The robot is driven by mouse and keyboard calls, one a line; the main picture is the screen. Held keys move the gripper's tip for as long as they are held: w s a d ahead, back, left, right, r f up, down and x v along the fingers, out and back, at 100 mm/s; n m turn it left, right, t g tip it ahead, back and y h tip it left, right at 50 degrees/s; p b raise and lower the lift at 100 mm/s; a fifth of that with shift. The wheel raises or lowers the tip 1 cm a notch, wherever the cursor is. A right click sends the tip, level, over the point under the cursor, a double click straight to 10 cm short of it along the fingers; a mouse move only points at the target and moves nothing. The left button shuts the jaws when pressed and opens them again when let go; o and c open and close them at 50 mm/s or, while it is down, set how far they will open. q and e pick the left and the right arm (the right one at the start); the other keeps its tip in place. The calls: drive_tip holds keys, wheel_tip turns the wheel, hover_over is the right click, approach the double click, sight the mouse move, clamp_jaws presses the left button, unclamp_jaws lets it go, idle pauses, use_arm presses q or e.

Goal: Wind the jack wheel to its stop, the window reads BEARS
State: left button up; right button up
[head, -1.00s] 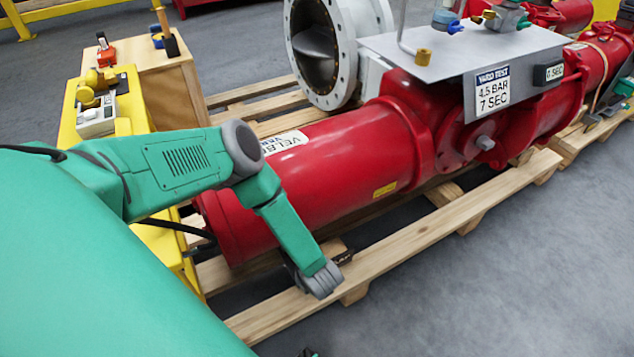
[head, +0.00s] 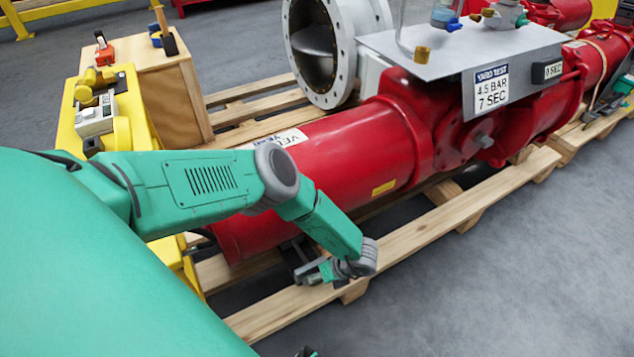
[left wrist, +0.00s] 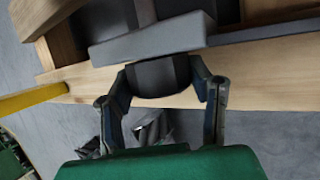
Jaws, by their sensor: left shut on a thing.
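My left gripper (head: 308,271) is low beside the near end of the big red actuator cylinder (head: 340,170), above the pallet's front plank. In the left wrist view its two fingers stand on either side of a dark grey rounded piece (left wrist: 157,76) and are shut on it. This piece adjoins a flat grey bar (left wrist: 150,38). I take it for part of the jack, but its full shape is hidden. A dark part (head: 291,252) shows under the cylinder just behind the gripper. No window lettering is readable. My right gripper is not clearly visible.
The wooden pallet (head: 430,225) carries the actuator. A grey top plate (head: 440,50) and a "4.5 BAR 7 SEC" sign (head: 491,88) sit above it. A wooden box (head: 165,90) and yellow stand (head: 67,125) are at left. Floor on the right is clear.

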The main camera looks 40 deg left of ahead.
use_arm(q)
drive_tip(key=shift+w+d, duration=0.1)
drive_tip(key=shift+d, duration=0.05)
idle(0.3)
drive_tip(key=o, duration=1.2)
drive_tip(key=shift+c, duration=0.2)
drive_tip(key=v, duration=1.1)
drive_tip(key=shift+w+d+r, duration=0.25)
